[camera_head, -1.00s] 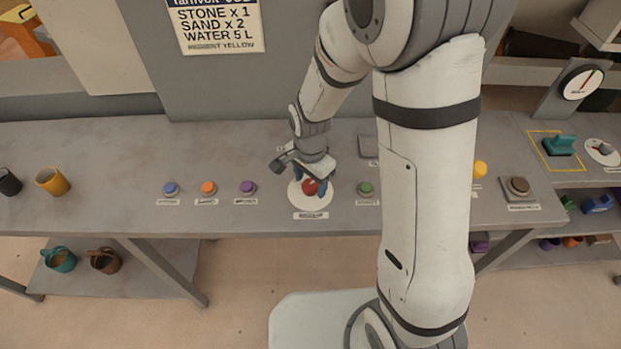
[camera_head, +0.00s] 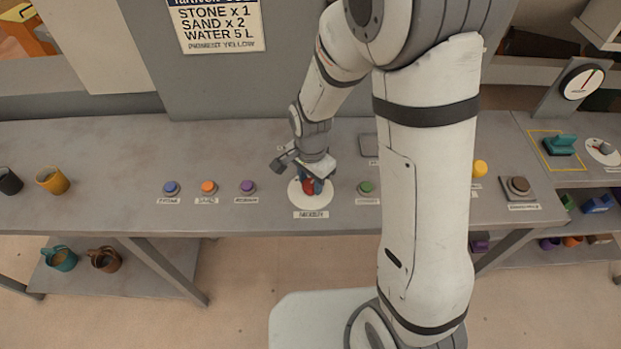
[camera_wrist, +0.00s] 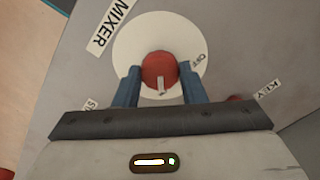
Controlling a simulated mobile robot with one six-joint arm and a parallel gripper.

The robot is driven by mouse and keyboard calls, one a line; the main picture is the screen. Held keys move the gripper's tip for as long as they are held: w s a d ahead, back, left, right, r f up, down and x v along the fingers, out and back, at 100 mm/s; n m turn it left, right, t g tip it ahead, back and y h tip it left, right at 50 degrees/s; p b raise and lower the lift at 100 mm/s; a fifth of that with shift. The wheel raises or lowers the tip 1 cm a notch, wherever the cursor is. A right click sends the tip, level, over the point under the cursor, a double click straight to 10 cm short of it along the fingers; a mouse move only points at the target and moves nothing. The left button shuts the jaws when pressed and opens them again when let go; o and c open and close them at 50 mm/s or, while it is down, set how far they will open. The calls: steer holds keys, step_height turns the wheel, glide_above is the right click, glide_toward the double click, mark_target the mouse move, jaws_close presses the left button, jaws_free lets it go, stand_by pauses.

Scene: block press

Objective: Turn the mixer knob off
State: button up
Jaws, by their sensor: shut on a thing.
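The mixer knob is red and sits on a round white dial plate (camera_wrist: 128,45) on the grey bench. In the wrist view the knob (camera_wrist: 158,68) has a white pointer mark on its near side, toward the gripper. An "OFF" label (camera_wrist: 197,62) is at the plate's right, and the "MIXER" label (camera_wrist: 110,25) is at upper left. My gripper (camera_wrist: 160,84) is shut on the knob, with one blue finger on each side. In the head view the gripper (camera_head: 310,186) is over the dial and partly hides the knob (camera_head: 308,187).
Blue (camera_head: 171,187), orange (camera_head: 208,186) and purple (camera_head: 247,186) buttons stand left of the dial. A green button (camera_head: 365,187) is close on its right. Mugs (camera_head: 53,181) stand at the far left. A brown button (camera_head: 518,186) is farther right.

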steer(key=n+b, duration=0.1)
steer(key=n, duration=0.3)
steer(key=shift+b, duration=0.4)
steer(key=n+b, duration=0.1)
steer(key=n, duration=0.3)
steer(key=shift+n, duration=0.3)
steer(key=n+b, duration=0.1)
steer(key=n, duration=0.3)
steer(key=shift+b, duration=0.3)
steer(key=n+b, duration=0.1)
steer(key=n, duration=0.4)
steer(key=o, duration=1)
